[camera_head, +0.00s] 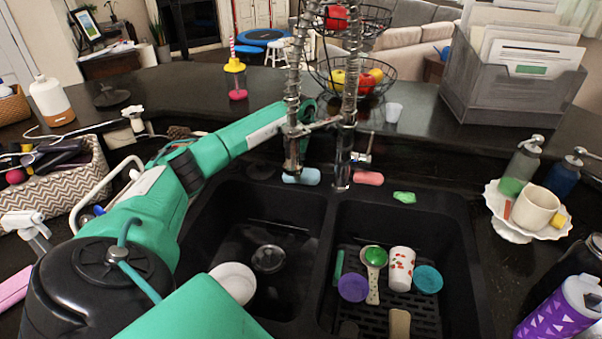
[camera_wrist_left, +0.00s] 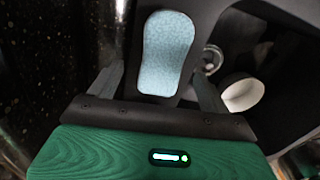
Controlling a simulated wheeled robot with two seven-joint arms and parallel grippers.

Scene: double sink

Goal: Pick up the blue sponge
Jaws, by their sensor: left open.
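The blue sponge (camera_head: 301,176) lies on the dark rim behind the left sink basin, at the foot of the faucet. In the left wrist view the light blue sponge (camera_wrist_left: 168,52) lies lengthwise between the fingers of my left gripper (camera_wrist_left: 158,72). The fingers are spread, with a gap on each side of the sponge. In the head view my green left arm reaches over the left basin to behind the faucet; its fingers are hard to make out there. My right gripper is in neither view.
The tall spring faucet (camera_head: 347,100) stands close to the sponge. A pink sponge (camera_head: 368,178) and a green item (camera_head: 404,197) lie to the right. The left basin holds a white bowl (camera_head: 234,281); the right basin holds a patterned cup (camera_head: 401,268) and several utensils.

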